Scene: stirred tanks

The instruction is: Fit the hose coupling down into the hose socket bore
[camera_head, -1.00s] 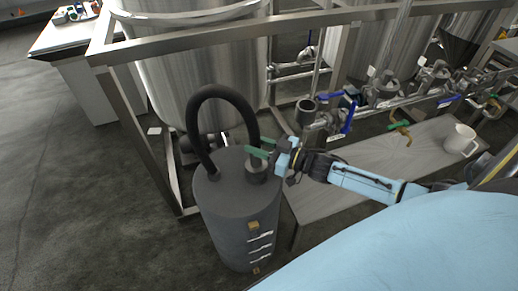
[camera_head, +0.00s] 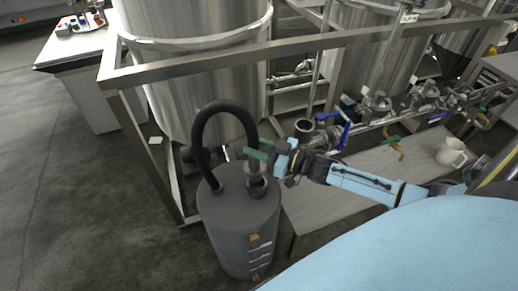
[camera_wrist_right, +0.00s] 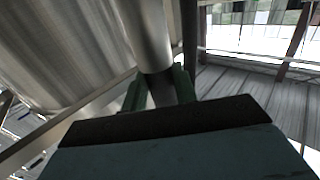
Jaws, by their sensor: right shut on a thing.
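The black hose (camera_head: 199,140) arches up from the dark grey drum and comes down on its right. My right gripper (camera_head: 257,153) is shut on the grey hose coupling (camera_head: 253,168) at that end. In the right wrist view, the green fingers (camera_wrist_right: 160,88) close around the grey cylindrical coupling (camera_wrist_right: 147,35). The coupling is above a round grey collar (camera_head: 257,188) on the drum top; whether its lower end is inside is unclear. An open-topped metal cup (camera_head: 304,127) stands on the pipework to the right. Which one is the hose socket is unclear. My left gripper is out of view.
The drum (camera_head: 240,230) stands on the floor before a steel frame (camera_head: 220,62) and a large tank (camera_head: 195,75). Blue-handled valves (camera_head: 345,135) are right of the gripper. Floor at left is clear.

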